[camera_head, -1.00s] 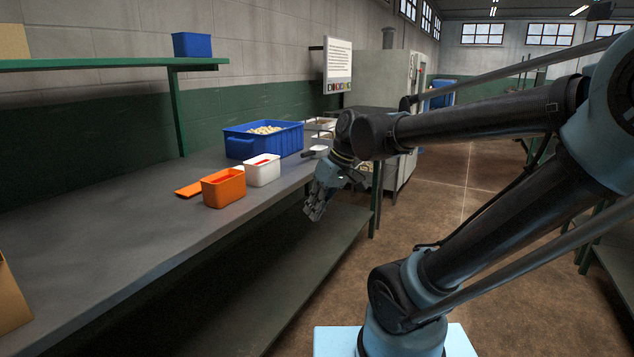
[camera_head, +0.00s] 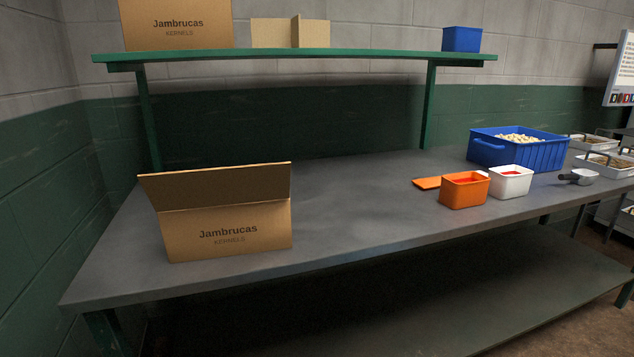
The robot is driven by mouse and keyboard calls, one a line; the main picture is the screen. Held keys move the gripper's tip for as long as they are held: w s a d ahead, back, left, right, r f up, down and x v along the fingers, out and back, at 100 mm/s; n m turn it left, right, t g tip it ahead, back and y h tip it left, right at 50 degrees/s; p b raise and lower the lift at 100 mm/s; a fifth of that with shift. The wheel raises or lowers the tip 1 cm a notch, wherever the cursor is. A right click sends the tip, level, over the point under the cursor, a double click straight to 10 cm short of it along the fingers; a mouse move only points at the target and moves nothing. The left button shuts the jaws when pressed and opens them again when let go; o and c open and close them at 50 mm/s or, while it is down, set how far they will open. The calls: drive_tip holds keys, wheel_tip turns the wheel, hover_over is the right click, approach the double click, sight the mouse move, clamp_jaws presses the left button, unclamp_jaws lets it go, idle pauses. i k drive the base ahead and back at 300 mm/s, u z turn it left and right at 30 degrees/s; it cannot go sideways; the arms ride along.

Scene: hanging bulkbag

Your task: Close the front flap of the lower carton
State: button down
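The lower carton (camera_head: 226,230) is brown cardboard, marked "Jambrucas KERNELS", and stands at the left part of the grey workbench (camera_head: 370,190). A flap (camera_head: 216,187) stands up along its top, tilted, so the carton is open there. The flap hides the inside and any other flaps. Another carton (camera_head: 178,24) with the same print sits on the green shelf above. My gripper is not in the current view.
An orange container (camera_head: 464,191), a white container (camera_head: 510,182) and a blue bin (camera_head: 518,151) with pale contents stand on the right of the bench. A scoop (camera_head: 579,177) lies beside them. The green shelf (camera_head: 300,57) overhangs the back. The bench middle is clear.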

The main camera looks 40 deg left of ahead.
sight(224, 185)
drive_tip(key=u, duration=3.55)
drive_tip(key=k, duration=1.1)
drive_tip(key=z, duration=0.3)
